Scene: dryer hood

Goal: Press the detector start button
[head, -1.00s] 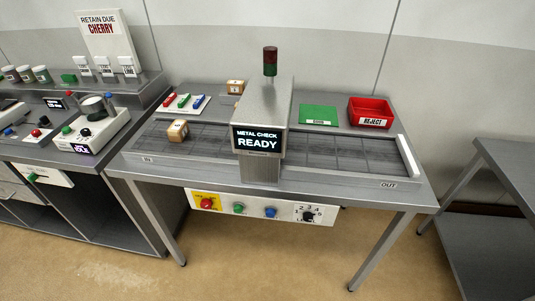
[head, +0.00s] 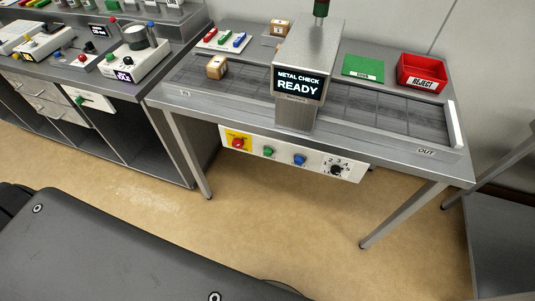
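The metal detector (head: 306,60) stands over a belt on a steel table, and its screen (head: 299,84) reads "METAL CHECK READY". A control panel (head: 318,163) hangs under the table's front edge. It carries a red knob on a yellow plate (head: 238,143), a green button (head: 268,152), a blue button (head: 299,160) and a numbered black dial (head: 337,170). The labels by the buttons are too small to read. Neither of my grippers is in view.
A green pad (head: 363,67) and a red REJECT bin (head: 422,72) stand at the back right. Another bench (head: 75,75) adjoins at the left. The floor (head: 285,210) before the panel is clear.

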